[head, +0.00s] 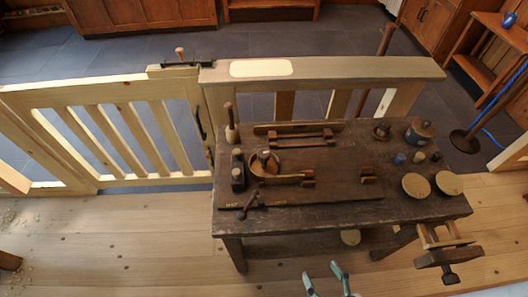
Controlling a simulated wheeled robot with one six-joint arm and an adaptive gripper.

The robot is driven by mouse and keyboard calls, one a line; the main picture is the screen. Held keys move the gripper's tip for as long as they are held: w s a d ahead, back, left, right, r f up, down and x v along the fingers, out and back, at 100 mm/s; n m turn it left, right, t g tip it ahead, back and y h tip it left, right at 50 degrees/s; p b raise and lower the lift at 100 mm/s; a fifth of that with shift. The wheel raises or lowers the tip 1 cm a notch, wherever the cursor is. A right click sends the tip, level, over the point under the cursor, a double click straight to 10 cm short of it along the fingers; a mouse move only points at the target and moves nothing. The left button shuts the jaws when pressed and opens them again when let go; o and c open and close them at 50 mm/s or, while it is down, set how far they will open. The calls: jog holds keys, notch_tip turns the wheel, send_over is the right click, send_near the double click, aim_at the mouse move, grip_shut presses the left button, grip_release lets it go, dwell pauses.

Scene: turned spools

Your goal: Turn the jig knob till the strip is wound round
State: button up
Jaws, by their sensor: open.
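The jig (268,157) is a small round wooden form on the dark workbench, left of its middle. A knob-like dark piece shows on its top, too small to make out clearly. The pale wooden strip (288,179) curves beside the left and near sides of the form, and its straight part runs right to a small block (308,178). The far side of the form is unclear. My gripper (323,275) is at the bottom edge, its two teal fingers apart and empty. It is in front of the bench, well away from the jig.
The workbench (340,206) also carries a clamp-like tool (250,204), a dark block (237,175), two pale discs (416,186) and a lidded pot (420,131). A vise (449,258) juts out at its right front. A wooden gate (130,130) and rail stand behind. Floor in front is mostly clear.

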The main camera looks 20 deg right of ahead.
aim_at(265, 153)
jog(key=w+f+y, duration=0.1)
jog(key=w, duration=0.4)
jog(key=w+d, duration=0.1)
jog(key=w, duration=0.5)
jog(key=w+f+g+y, duration=0.1)
jog(key=w, duration=0.5)
jog(key=shift+d+f+n+y, duration=0.25)
jog(key=shift+f+n+y, duration=0.05)
jog(key=shift+n, duration=0.1)
jog(key=w+r+n+y, duration=0.1)
jog(key=w, duration=0.1)
jog(key=w+d+r+n+y, duration=0.1)
jog(key=w+r, duration=0.1)
jog(key=w, duration=0.1)
jog(key=w+r+n, duration=0.1)
jog(key=w, duration=0.1)
jog(key=shift+w+d+r+g+y, duration=0.25)
jog(key=shift+w+r+g+y, duration=0.05)
jog(key=shift+w+r+y, duration=0.1)
jog(key=w+d+r+n+y, duration=0.2)
jog(key=w+r+n+y, duration=0.15)
jog(key=r, duration=0.25)
jog(key=shift+g+h, duration=0.45)
jog(key=shift+g, duration=0.05)
jog(key=x, duration=1)
jog(key=shift+w+a+f, duration=0.15)
jog(key=shift+w+a, duration=0.1)
jog(key=shift+a, duration=0.05)
jog(key=c, duration=1.2)
